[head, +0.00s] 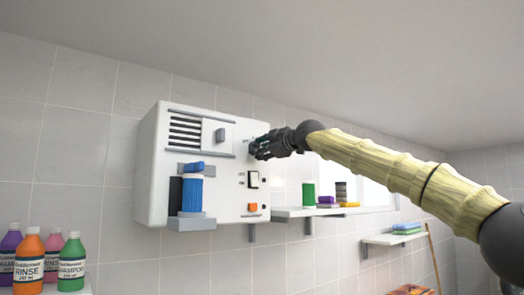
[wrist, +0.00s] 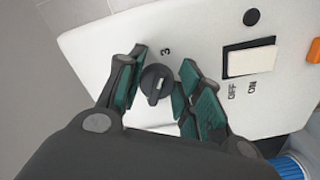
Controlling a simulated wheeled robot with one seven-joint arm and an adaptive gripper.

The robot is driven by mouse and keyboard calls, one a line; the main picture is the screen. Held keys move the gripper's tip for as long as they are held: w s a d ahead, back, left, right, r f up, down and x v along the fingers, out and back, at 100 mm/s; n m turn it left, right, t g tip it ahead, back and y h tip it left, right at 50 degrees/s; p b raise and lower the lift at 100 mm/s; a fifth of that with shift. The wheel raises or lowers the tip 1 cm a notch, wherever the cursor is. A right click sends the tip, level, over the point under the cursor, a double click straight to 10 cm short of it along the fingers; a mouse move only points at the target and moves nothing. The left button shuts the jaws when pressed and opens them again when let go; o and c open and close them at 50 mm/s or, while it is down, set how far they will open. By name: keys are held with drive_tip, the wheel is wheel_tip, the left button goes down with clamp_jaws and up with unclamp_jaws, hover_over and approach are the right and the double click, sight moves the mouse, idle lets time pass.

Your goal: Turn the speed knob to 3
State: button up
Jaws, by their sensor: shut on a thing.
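The speed knob (wrist: 154,78) is a small dark round knob with a pale mark on its face, on the front of a white wall unit (head: 228,170). A printed 3 shows just above it in the wrist view. I cannot tell for sure which end of the mark is the pointer. My gripper (wrist: 162,74) is shut on the knob, with a dark green-padded finger on either side of it. In the head view my gripper (head: 256,150) reaches the unit's upper right from the right and hides the knob. Other dial numbers are hidden or unreadable.
A rocker switch (wrist: 250,61), marked OFF and ON, and an orange button (head: 252,207) sit below the knob on the unit. A blue cylinder (head: 192,194) is mounted at its left. A shelf (head: 290,212) with small items is at right; bottles (head: 29,262) stand lower left.

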drive_tip(key=shift+d+r, duration=0.1)
drive_tip(key=o, duration=0.9)
drive_tip(key=v, duration=1.2)
